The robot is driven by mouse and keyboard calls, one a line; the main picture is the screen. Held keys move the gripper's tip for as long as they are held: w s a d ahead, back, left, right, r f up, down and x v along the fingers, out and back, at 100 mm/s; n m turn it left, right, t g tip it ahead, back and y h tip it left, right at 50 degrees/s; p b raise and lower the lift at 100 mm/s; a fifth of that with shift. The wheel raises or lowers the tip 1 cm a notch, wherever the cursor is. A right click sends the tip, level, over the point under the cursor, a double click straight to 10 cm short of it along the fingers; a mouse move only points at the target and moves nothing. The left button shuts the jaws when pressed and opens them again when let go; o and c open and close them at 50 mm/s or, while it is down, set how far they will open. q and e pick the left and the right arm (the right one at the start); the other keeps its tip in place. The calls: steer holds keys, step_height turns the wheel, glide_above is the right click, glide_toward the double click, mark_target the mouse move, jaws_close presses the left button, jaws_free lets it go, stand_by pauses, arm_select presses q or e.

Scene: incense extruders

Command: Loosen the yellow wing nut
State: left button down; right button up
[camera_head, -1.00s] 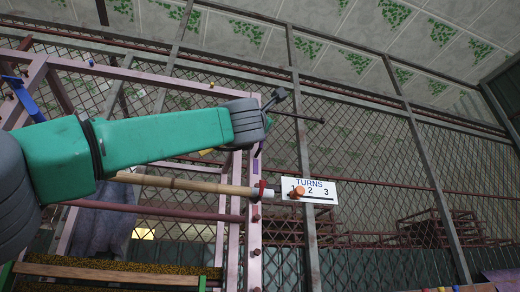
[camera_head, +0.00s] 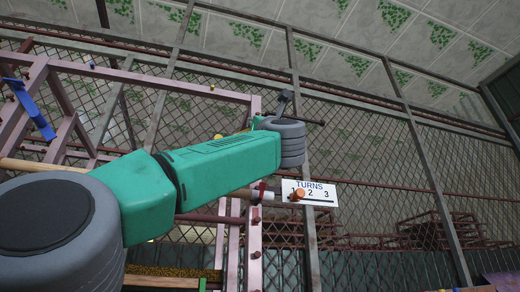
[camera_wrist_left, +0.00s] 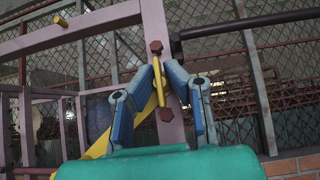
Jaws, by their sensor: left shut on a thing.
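In the left wrist view the yellow wing nut (camera_wrist_left: 158,84) stands edge-on in front of a pinkish post (camera_wrist_left: 160,35). My left gripper (camera_wrist_left: 157,70) has its two blue fingers closed on it, one from each side. The nut's inner part is partly hidden by the fingers. In the head view my green left arm reaches up to the pink frame (camera_head: 255,230), and the wrist hides the nut and the fingers. A white TURNS sign (camera_head: 320,198) marked 1, 2, 3 carries an orange knob (camera_head: 298,195) by the 1. My right gripper is out of view.
Dark red bolt heads (camera_wrist_left: 155,47) sit above and below the nut on the post. A yellow diagonal bar (camera_wrist_left: 125,125) runs behind the left finger. A dark bar (camera_wrist_left: 250,22) extends to the right. Wire mesh stands behind.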

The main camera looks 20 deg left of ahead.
arm_select(q)
steer(key=shift+w+d+f, duration=0.1)
steer(key=shift+w+f, duration=0.05)
steer(key=c, duration=1.7)
jaws_free()
steer(key=shift+o, duration=0.3)
steer(key=shift+w+d, duration=0.1)
steer(key=shift+s+d+f, duration=0.1)
steer(key=shift+s+f, duration=0.2)
steer(key=shift+s, duration=0.1)
steer(key=v, duration=1.1)
steer(key=shift+d, duration=0.25)
steer(key=shift+w+f, duration=0.1)
steer(key=shift+w, duration=0.05)
